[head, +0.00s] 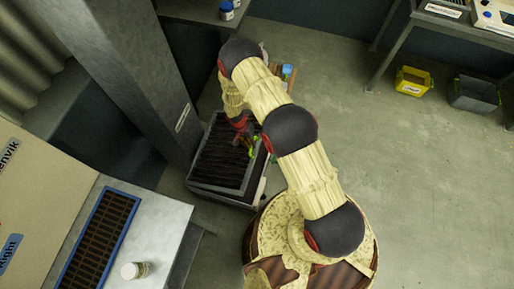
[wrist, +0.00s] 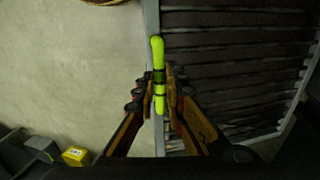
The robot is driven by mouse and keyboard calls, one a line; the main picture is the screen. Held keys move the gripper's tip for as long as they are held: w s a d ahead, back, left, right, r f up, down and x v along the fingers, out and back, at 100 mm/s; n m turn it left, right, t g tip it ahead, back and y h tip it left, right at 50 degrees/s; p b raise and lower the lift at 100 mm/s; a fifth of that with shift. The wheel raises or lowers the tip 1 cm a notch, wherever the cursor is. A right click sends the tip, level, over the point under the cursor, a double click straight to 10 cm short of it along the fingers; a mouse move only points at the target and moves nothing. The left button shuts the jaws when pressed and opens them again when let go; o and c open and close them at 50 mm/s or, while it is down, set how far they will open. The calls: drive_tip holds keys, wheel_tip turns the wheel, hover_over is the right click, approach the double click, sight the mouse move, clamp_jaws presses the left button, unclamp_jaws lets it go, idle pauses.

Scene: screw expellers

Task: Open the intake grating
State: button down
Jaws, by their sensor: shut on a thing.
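The intake grating (head: 218,165) is a dark slatted panel in a grey frame on top of a low dark box, left of centre in the head view. In the wrist view the grating (wrist: 235,70) fills the right half, with its grey side rail near the middle. A yellow-green bar handle (wrist: 158,60) with dark bands stands along that rail. My gripper (wrist: 160,92) has a finger on each side of the handle and is shut on it. In the head view my gripper (head: 246,142) is at the grating's right edge, partly hidden by my arm. I cannot tell whether the grating is raised.
A grey post (head: 130,75) stands close to the left of the grating. A bench (head: 165,225) at lower left holds a blue-framed grate (head: 98,240) and a small jar (head: 135,270). A yellow bin (head: 413,82) and a grey bin (head: 474,95) are far right. The floor right of my arm is clear.

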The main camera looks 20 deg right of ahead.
drive_tip(key=w+a+r+b, duration=0.2)
drive_tip(key=w+a+r, duration=0.3)
drive_tip(key=a+r, duration=0.2)
drive_tip(key=w+a+r+h+b, duration=0.1)
drive_tip(key=w+a+r+b, duration=0.1)
drive_tip(key=w+a+r, duration=0.4)
drive_tip(key=shift+a+r+g, duration=0.3)
drive_tip(key=shift+a+r, duration=0.55)
drive_tip(key=shift+a, duration=1.55)
drive_tip(key=c, duration=2.3)
unclamp_jaws()
drive_tip(key=o, duration=0.3)
drive_tip(key=shift+w+f, duration=0.2)
drive_tip(key=shift+o, duration=0.8)
drive_tip(key=shift+r, duration=0.1)
drive_tip(key=shift+w+r, duration=0.1)
